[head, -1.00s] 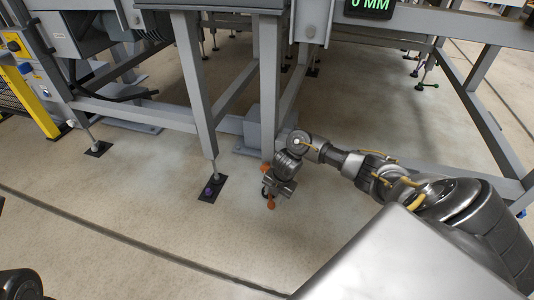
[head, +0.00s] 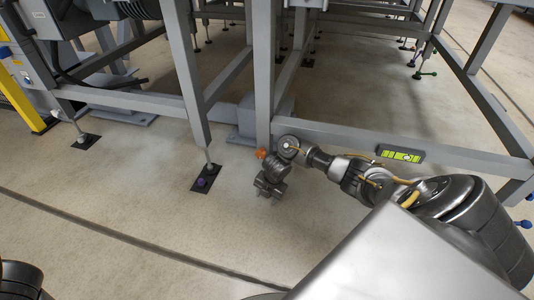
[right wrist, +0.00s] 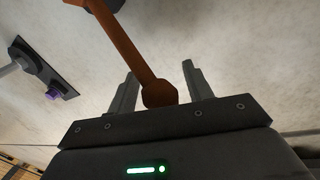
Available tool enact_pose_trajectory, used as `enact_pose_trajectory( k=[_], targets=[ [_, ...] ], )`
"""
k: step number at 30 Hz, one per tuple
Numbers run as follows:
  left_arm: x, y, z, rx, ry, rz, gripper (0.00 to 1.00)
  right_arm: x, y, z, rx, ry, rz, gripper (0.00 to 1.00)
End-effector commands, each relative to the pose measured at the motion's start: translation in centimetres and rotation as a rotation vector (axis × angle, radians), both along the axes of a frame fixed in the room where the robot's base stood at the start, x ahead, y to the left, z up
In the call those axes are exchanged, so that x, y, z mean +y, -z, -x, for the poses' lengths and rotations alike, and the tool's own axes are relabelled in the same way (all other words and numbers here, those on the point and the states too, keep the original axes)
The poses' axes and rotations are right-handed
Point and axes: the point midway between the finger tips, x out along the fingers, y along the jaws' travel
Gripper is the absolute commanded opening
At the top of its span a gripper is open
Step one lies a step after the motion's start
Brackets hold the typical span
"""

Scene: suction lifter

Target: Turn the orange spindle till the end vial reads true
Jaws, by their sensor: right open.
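The orange spindle shows as a small orange piece (head: 261,154) at the foot of a grey leg, just above my right gripper (head: 268,189). In the right wrist view, its orange bar (right wrist: 135,48) slants down to a knob between the two fingers of my right gripper (right wrist: 160,82). The fingers are apart, with a gap showing on each side of the knob. My left gripper is out of view.
The grey frame leg (head: 264,85) rises close behind my right gripper, and a low crossbeam (head: 340,136) runs right from it. A levelling foot with a purple part (head: 202,183) stands to the left. The floor in front is clear.

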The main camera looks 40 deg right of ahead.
Motion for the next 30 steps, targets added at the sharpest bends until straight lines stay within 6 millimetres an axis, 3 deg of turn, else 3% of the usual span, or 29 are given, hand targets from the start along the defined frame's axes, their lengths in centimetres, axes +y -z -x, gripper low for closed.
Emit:
enact_pose_trajectory(
  k=[2,12,20,30],
  targets=[
    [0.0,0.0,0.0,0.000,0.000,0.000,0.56,0.0,0.0,0.0,0.000,0.000,0.000,0.45],
    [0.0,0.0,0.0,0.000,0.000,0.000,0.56,0.0,0.0,0.0,0.000,0.000,0.000,0.01],
    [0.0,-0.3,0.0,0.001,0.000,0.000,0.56,0.1,-0.1,-0.1,0.001,0.010,0.000,0.00],
    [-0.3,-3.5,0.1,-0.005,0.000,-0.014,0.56,1.7,-0.5,-1.4,0.002,0.173,0.000,0.00]
  ],
)
